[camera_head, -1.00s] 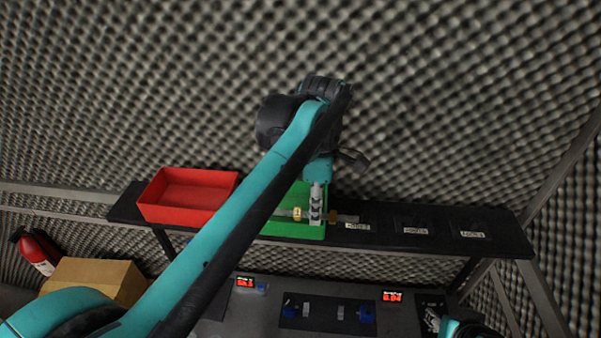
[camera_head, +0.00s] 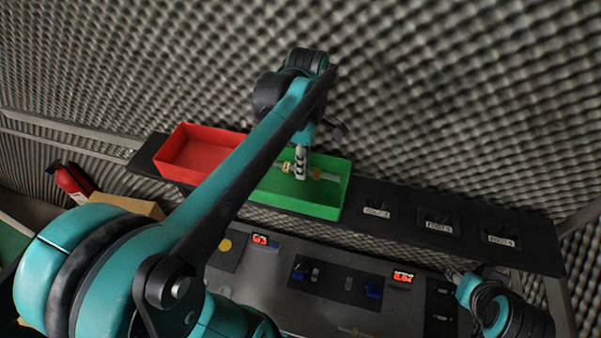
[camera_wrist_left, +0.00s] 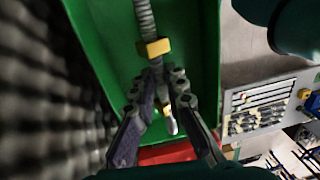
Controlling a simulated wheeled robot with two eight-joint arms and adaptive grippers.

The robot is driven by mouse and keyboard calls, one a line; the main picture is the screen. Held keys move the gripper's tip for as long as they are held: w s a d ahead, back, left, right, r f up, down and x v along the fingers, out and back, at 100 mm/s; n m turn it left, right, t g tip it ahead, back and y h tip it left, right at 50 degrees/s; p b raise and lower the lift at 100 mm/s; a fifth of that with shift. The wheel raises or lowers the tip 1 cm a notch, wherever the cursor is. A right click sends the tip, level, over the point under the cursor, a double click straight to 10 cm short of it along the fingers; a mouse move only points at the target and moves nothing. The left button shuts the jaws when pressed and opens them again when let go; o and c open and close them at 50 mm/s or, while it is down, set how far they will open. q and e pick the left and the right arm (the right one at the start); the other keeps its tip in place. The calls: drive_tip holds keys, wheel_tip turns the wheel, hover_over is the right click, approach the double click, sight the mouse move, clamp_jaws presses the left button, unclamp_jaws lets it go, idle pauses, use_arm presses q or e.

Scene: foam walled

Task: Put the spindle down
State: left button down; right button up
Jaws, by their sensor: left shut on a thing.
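The spindle (camera_head: 328,177) is a thin grey rod with a yellow and an orange block on it. My left gripper (camera_head: 301,172) points down and is shut on its middle, between the two blocks. In the left wrist view the ridged spindle (camera_wrist_left: 146,22) passes between my left fingers (camera_wrist_left: 168,82), over the floor of a green bin (camera_wrist_left: 195,50). In the head view the spindle lies across the green bin (camera_head: 300,202); its height above the bin floor is unclear. My right gripper (camera_head: 454,274) is small at the lower right, its fingers unclear.
A red bin (camera_head: 195,152) stands left of the green one on a black shelf (camera_head: 400,220) with several labelled spots to the right. Below is a bench with red displays (camera_head: 401,280). A cardboard box (camera_head: 125,204) and a fire extinguisher (camera_head: 72,182) are at left.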

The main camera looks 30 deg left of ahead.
sight(300, 185)
use_arm(q)
drive_tip(key=shift+a+f, duration=0.2)
drive_tip(key=shift+a, duration=0.05)
drive_tip(key=f, duration=0.3)
drive_tip(key=shift+s+p, duration=0.25)
drive_tip(key=shift+p, duration=0.1)
drive_tip(key=shift+f, duration=0.35)
drive_tip(key=shift+w+f, duration=0.15)
drive_tip(key=shift+f, duration=0.1)
drive_tip(key=c, duration=1.6)
unclamp_jaws()
drive_tip(key=shift+o, duration=0.2)
